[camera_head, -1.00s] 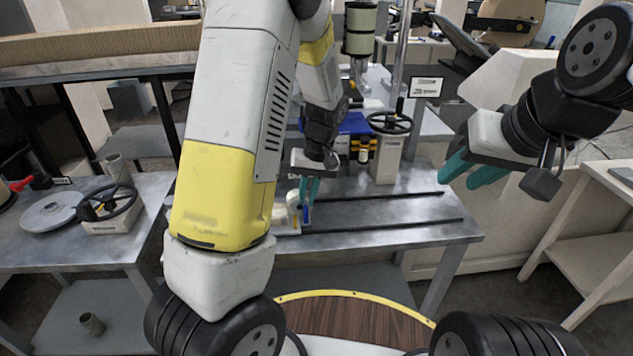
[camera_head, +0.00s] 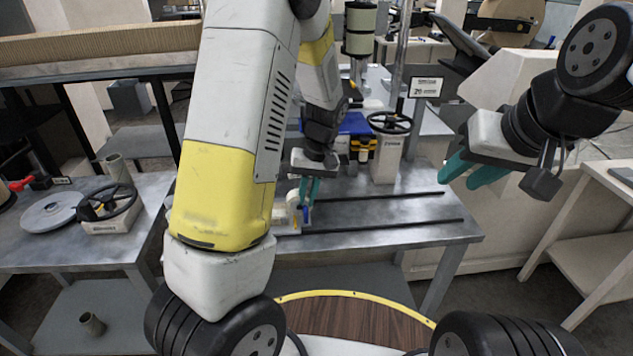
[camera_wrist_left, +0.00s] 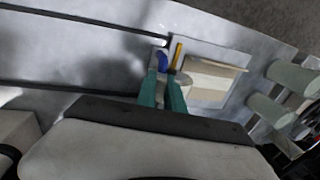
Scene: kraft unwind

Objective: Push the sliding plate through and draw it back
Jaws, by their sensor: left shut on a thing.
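My left gripper (camera_head: 309,190) points down at the metal bench, beside a small cream block fixture (camera_head: 284,213) near the bench's left end. Its teal fingers are shut on a small blue piece (camera_head: 306,215), which also shows at the fingertips in the left wrist view (camera_wrist_left: 162,60). A thin yellow-orange strip (camera_wrist_left: 178,54) stands right beside it, next to the cream fixture (camera_wrist_left: 212,80). I cannot tell which part is the sliding plate; the fingers and my arm hide part of it. My right gripper (camera_head: 472,174) hangs open and empty right of the bench.
The metal bench (camera_head: 400,215) has two long dark slots and is clear to the right. A small sign (camera_head: 426,87) is at the back. A side table (camera_head: 140,235) holds another handwheel.

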